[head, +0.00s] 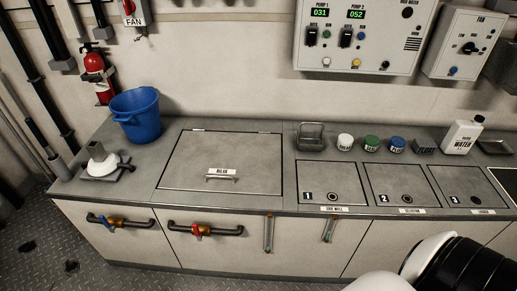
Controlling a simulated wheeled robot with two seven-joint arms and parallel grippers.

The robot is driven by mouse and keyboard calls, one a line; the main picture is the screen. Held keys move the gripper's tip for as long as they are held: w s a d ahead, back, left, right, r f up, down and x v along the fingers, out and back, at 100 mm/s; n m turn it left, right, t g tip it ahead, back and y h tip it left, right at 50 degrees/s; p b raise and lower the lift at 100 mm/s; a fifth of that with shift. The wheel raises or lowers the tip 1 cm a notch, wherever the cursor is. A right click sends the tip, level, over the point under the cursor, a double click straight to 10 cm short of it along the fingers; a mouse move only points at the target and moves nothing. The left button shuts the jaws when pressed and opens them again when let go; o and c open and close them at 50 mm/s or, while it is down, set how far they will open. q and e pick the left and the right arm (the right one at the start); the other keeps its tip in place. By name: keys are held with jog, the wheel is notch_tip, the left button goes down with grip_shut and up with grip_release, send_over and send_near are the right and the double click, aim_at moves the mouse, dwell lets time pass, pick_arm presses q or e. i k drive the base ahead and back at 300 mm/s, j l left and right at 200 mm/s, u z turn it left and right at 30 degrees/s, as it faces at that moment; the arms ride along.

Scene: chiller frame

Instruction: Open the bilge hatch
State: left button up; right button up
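The bilge hatch (195,172) is a flat grey panel set in the counter top, left of centre. It lies closed, flush with the counter. A bar handle (221,178) and a small white label (222,172) sit near its front edge, and two small hinges show at its back edge. Neither of my grippers is in view. A white and black part of my own body fills the lower right corner, well apart from the hatch.
A blue bucket (136,115) and a white funnel-like thing (102,160) stand left of the hatch. A wire basket (311,136), several small jars and a white bottle (461,138) stand along the back right. Pipes with valves (197,230) run along the counter's front.

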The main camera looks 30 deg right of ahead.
aim_at(201, 160)
jog(key=z, duration=0.8)
jog(key=i+j+z, duration=0.2)
jog(key=i+j, duration=0.05)
jog(key=i, duration=0.05)
